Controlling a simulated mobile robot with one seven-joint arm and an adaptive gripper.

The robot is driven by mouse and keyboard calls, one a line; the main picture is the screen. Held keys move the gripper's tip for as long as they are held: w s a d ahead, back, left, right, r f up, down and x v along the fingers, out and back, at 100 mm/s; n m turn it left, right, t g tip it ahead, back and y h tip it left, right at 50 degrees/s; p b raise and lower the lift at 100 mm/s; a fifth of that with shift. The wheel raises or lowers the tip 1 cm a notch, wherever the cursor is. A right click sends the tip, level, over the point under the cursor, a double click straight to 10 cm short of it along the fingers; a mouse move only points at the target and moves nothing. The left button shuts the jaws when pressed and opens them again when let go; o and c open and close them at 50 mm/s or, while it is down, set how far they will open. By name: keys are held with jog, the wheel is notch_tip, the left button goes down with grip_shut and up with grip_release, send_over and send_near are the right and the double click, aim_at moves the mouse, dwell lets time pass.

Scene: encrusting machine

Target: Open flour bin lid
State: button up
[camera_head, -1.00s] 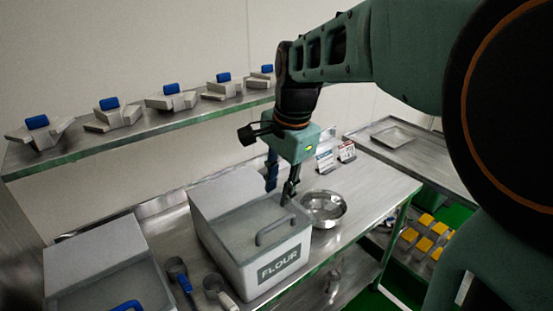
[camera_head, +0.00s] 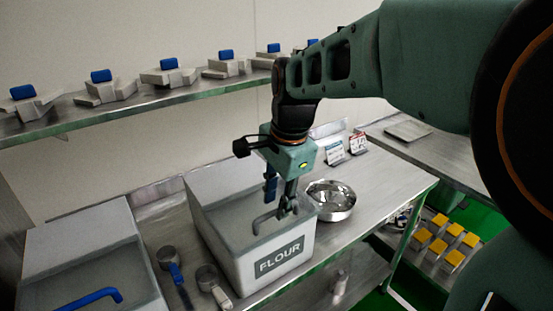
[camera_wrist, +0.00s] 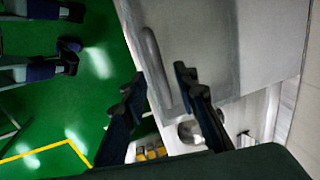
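The white flour bin (camera_head: 268,272), labelled FLOUR, stands on the steel table with its flat grey lid (camera_head: 232,212) down. The grey bar handle (camera_head: 262,219) on the lid is partly hidden by my gripper in the head view. My gripper (camera_head: 280,203) points down at the right part of the handle. In the wrist view, the handle (camera_wrist: 152,55) runs into the gap between the two parted dark fingers of my gripper (camera_wrist: 160,80). The fingers look open; I cannot tell whether either one touches the handle.
A metal bowl (camera_head: 331,200) stands close right of the bin. Two scoops (camera_head: 170,262) lie to its left, beside another bin with a blue handle (camera_head: 92,299). A shelf (camera_head: 150,101) with several blue-topped pieces runs behind. Small sign cards (camera_head: 335,152) stand at the back right.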

jog(key=shift+w+a+f+b, duration=0.1)
jog(key=shift+f+b, duration=0.25)
jog(key=shift+f, duration=0.4)
jog(key=shift+c, duration=0.5)
grip_shut()
